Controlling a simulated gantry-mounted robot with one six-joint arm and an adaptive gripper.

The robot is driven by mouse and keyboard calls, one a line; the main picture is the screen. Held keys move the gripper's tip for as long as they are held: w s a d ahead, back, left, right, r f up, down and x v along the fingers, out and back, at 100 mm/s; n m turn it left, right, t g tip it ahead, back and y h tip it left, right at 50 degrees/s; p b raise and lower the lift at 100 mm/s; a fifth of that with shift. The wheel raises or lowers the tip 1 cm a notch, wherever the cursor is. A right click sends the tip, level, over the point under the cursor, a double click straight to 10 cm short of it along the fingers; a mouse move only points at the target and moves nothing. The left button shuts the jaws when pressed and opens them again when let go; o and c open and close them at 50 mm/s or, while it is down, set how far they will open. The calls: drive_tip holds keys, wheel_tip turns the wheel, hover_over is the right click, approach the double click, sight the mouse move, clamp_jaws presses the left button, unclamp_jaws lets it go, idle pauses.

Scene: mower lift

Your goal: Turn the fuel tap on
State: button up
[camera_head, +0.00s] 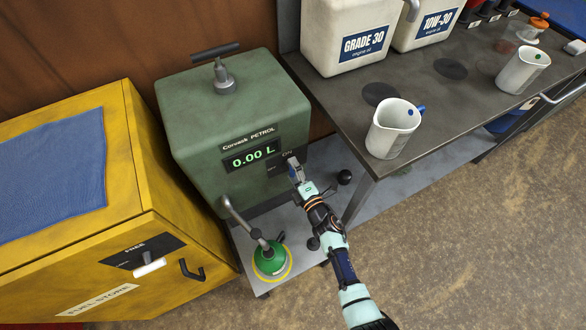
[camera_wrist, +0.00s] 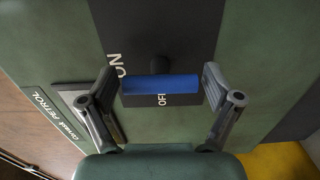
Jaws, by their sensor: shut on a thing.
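The fuel tap is a blue bar handle (camera_wrist: 160,85) on a dark plate on the front of the green petrol tank (camera_head: 230,110). The plate is marked ON and OFF; in the wrist view the bar lies just beside the OFF mark and partly covers it. My gripper (camera_wrist: 163,84) is shut on the blue handle, with one finger at each end of the bar. In the head view my gripper (camera_head: 294,168) reaches the tank's front at the right of the display, and it hides most of the tap. The display reads 0.00 L.
A yellow fuel store cabinet (camera_head: 165,215) stands left of the tank. A green-based nozzle or funnel (camera_head: 271,258) sits on the low grey shelf below. A workbench (camera_head: 445,100) at the right holds oil jugs and a white measuring jug (camera_head: 393,128).

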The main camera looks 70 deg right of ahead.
drive_tip(key=o, duration=0.9)
drive_tip(key=shift+c, duration=0.2)
drive_tip(key=v, duration=1.2)
drive_tip(key=shift+r, duration=0.1)
